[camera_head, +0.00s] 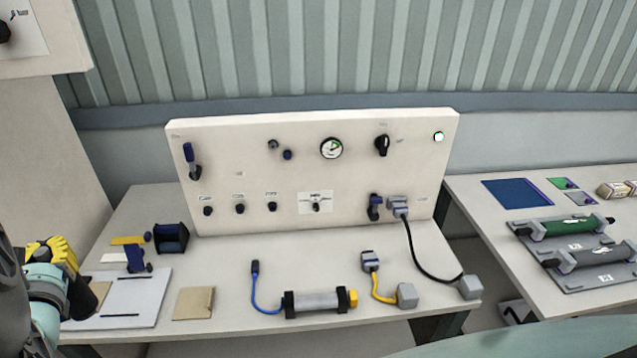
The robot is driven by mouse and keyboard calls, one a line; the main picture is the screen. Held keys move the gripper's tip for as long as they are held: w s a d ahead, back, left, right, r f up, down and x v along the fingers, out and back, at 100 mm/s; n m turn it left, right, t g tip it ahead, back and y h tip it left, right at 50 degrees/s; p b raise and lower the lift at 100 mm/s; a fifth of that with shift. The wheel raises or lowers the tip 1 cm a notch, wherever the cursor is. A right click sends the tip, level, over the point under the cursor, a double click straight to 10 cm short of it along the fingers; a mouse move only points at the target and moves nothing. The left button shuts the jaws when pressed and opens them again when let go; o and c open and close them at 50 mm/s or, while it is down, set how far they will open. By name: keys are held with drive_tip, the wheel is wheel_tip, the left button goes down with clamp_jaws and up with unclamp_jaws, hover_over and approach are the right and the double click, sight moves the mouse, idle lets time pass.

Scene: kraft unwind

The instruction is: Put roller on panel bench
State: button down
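The panel bench (230,314) is a pale table with an upright white panel (245,160) along its back. On its front part lies a grey cylinder (317,302) with dark end blocks and a yellow right end, beside a blue cable. On the right bench (465,190), a green roller (560,227) and a grey roller (592,255) lie side by side on a dark grey holder plate (560,280). My gripper (78,285) is at the left edge, over the bench's left end and far from both rollers. Its fingers are partly hidden, with yellow parts showing; its opening is unclear.
The bench's left side holds a clipboard-like board (125,300), a brown pad (193,303) and a dark blue holder (171,239). Cabled connectors (371,262) lie right of centre. A black cable (425,250) hangs from the panel. A gap separates the benches.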

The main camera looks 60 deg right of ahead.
drive_tip(key=s+d+f+m+g+h+b, duration=0.4)
drive_tip(key=s+d+f+g+b, duration=0.15)
drive_tip(key=f, duration=0.45)
drive_tip(key=s+d+f+m+g+h+b, duration=0.5)
drive_tip(key=d+f+b, duration=0.15)
drive_tip(key=f, duration=0.35)
drive_tip(key=d+f, duration=0.2)
drive_tip(key=d, duration=0.5)
drive_tip(key=w+d+f, duration=0.1)
drive_tip(key=d+f, duration=0.2)
drive_tip(key=d, duration=0.5)
drive_tip(key=shift+w+d, duration=0.25)
drive_tip(key=shift+w, duration=0.05)
drive_tip(key=shift+f, duration=0.1)
drive_tip(key=c, duration=1.1)
unclamp_jaws()
drive_tip(key=shift+c, duration=0.2)
drive_tip(key=shift+a+p, duration=0.1)
drive_tip(key=shift+p, duration=0.2)
